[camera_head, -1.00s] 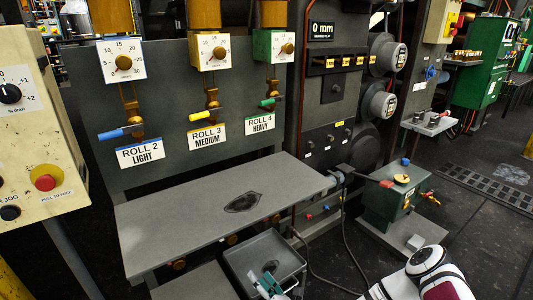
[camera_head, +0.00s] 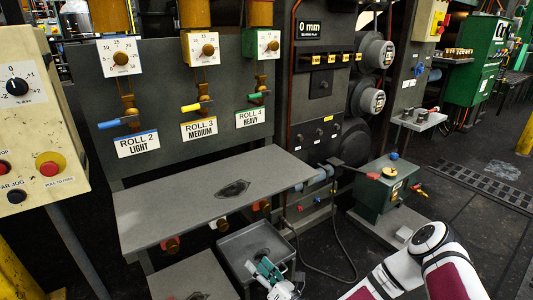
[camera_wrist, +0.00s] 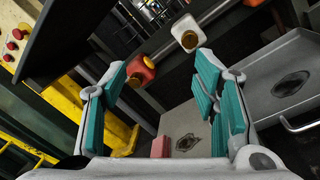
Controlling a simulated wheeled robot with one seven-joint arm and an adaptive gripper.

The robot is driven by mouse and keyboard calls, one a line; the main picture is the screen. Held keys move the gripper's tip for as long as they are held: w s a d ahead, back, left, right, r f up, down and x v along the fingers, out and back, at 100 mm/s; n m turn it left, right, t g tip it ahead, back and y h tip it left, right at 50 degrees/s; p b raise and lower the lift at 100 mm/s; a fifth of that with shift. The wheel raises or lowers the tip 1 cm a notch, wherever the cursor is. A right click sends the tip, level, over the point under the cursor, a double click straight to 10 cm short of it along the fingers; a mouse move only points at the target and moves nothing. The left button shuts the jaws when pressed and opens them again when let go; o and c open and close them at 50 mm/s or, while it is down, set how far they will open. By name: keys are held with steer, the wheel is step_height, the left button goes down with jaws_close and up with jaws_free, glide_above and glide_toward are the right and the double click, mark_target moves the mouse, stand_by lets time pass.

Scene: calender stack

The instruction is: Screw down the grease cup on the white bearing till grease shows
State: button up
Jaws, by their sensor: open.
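In the wrist view a white bearing block (camera_wrist: 187,31) with a brass grease cup (camera_wrist: 189,40) on its face is beyond my fingertips, toward the upper right. A red block (camera_wrist: 141,67) with a similar brass cup (camera_wrist: 134,80) is nearer, between the fingers. My gripper (camera_wrist: 163,70) is open with teal pads and holds nothing. It appears apart from both blocks. In the head view my gripper (camera_head: 270,272) is low, at the grey tray. No grease can be made out.
A grey shelf (camera_head: 175,205) with a dark oval patch juts out above the cups. A grey tray (camera_head: 232,249) stands below it. A yellow post (camera_wrist: 62,118) and control box (camera_head: 35,130) are at left. A green pump box (camera_head: 385,190) is at right.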

steer(key=s+a+r+n+g+y, duration=0.1)
steer(key=s+r+n+g+y, duration=0.1)
steer(key=r+n+g+y, duration=0.4)
steer(key=s+a+r+n+g+y, duration=0.1)
steer(key=s+r+n+g, duration=0.15)
steer(key=r+n, duration=0.7)
steer(key=s+d+r+n+g+h, duration=0.1)
steer(key=s+r+n+g+h, duration=0.3)
steer(key=s+r+n+g, duration=0.7)
steer(key=s+d+r+n+t+h, duration=0.3)
steer(key=s+d+r+n+h, duration=0.2)
steer(key=s+d+h, duration=0.5)
steer(key=s+d+r+n+t+h, duration=0.2)
steer(key=s+d+r+n+h, duration=0.25)
steer(key=s+d, duration=0.85)
step_height(320, 180, up, 34)
steer(key=t+p, duration=0.4)
steer(key=p, duration=2.7)
steer(key=shift+s+a+h, duration=0.25)
steer(key=shift+s+h, duration=0.05)
steer(key=shift+h, duration=0.05)
steer(key=shift+f, duration=0.1)
